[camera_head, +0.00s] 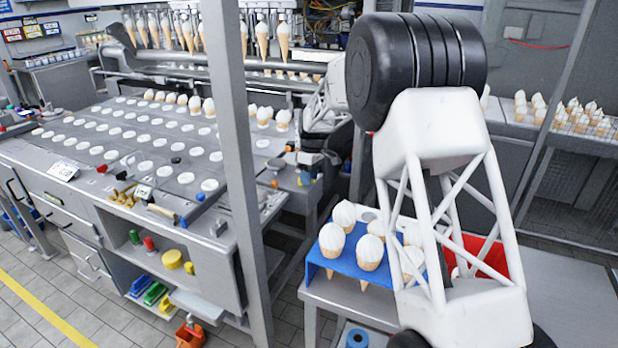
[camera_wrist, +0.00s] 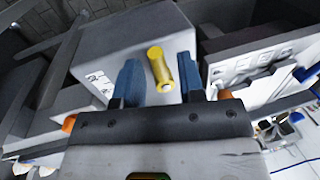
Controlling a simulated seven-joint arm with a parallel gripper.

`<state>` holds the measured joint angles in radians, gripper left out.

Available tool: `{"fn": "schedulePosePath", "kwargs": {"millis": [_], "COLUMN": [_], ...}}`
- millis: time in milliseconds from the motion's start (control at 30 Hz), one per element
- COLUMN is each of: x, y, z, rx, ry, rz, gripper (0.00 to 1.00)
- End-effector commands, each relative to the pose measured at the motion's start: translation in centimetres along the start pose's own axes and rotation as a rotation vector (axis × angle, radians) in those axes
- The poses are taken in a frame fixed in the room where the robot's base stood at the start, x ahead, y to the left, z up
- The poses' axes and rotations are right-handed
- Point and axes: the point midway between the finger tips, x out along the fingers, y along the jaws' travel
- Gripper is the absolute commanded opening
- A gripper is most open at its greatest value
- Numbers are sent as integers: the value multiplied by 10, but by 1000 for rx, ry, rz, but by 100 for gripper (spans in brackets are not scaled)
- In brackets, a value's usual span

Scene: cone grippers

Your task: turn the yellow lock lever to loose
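The yellow lock lever (camera_wrist: 160,68) is a short rounded bar on the face of a grey box (camera_wrist: 125,40), in the upper middle of the wrist view. It tilts slightly, its lower end toward the right and toward me. My gripper (camera_wrist: 158,60) is open, with one blue finger on each side of the lever. Narrow gaps show between lever and fingers; how deep the lever sits between them I cannot tell. In the head view my arm's white links and black joint fill the right, and I cannot make out the lever or my fingertips.
A white panel with slots (camera_wrist: 255,65) stands close to the right finger. In the head view, a blue rack (camera_head: 345,262) of cones stands beside my arm, with a red bin (camera_head: 487,258) behind it. A grey post (camera_head: 240,150) rises before the long grey worktable (camera_head: 200,205).

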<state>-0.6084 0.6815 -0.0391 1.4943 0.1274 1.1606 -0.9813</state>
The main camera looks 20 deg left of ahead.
Motion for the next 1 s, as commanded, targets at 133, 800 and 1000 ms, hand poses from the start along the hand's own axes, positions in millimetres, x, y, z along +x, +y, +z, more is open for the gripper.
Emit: {"fn": "schedulePosePath", "kwargs": {"millis": [133, 800, 1000], "x": [0, 0, 0], "y": [0, -3, -6], "z": [0, 0, 0], "rx": [0, 111, 247], "ry": [0, 22, 49], "rz": [0, 1, 2], "gripper": [12, 0, 0]}}
